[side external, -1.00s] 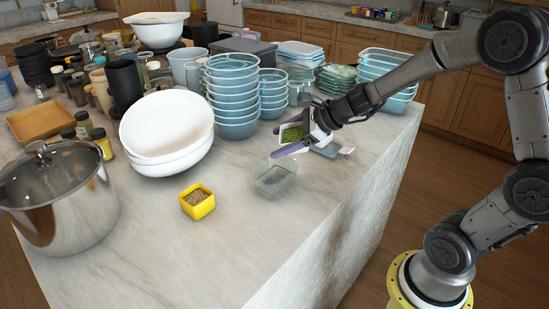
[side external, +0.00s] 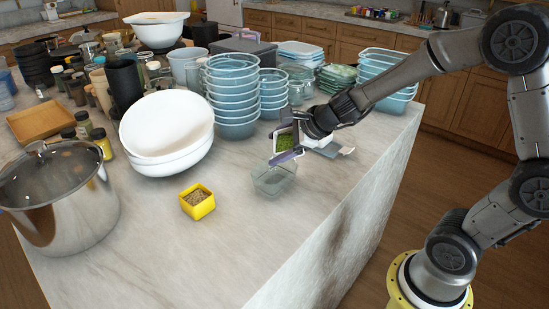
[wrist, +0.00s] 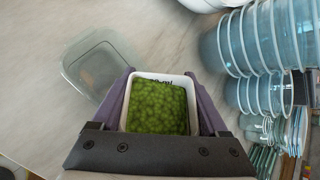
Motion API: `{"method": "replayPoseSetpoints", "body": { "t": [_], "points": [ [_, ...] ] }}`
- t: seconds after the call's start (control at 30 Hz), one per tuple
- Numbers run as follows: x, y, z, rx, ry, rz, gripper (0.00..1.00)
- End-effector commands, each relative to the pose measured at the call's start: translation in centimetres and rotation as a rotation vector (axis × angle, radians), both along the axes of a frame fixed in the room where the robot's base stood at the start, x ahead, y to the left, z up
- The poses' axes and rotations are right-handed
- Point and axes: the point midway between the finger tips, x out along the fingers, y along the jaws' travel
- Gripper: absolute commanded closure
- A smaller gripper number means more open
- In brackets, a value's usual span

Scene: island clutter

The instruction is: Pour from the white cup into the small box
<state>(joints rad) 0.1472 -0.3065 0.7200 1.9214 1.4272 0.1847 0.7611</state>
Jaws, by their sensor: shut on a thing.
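The white cup (wrist: 134,89) is square-mouthed and full of small green pea-like bits. My gripper (wrist: 160,85) is shut on it, with one purple finger on each side. The clear box also shows in the wrist view (wrist: 82,62), to the left of the cup. It looks empty. A small yellow box (side external: 197,203) with brown grainy contents stands left of it on the counter.
Stacks of blue-tinted bowls (side external: 232,97) stand behind the clear box. White bowls (side external: 166,135) and a steel pot (side external: 57,199) stand to the left. A clear lid-like piece (side external: 329,149) lies beside my gripper. The front counter (side external: 235,255) is bare.

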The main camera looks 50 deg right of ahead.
Motion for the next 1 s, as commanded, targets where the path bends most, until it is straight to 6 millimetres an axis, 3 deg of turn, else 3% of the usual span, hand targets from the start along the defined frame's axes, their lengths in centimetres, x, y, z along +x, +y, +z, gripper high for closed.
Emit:
{"method": "replayPoseSetpoints", "body": {
  "t": [1.0],
  "points": [
    [-0.01,-0.03,-0.65,-0.137,0.024,-0.001,0.82]
  ]
}}
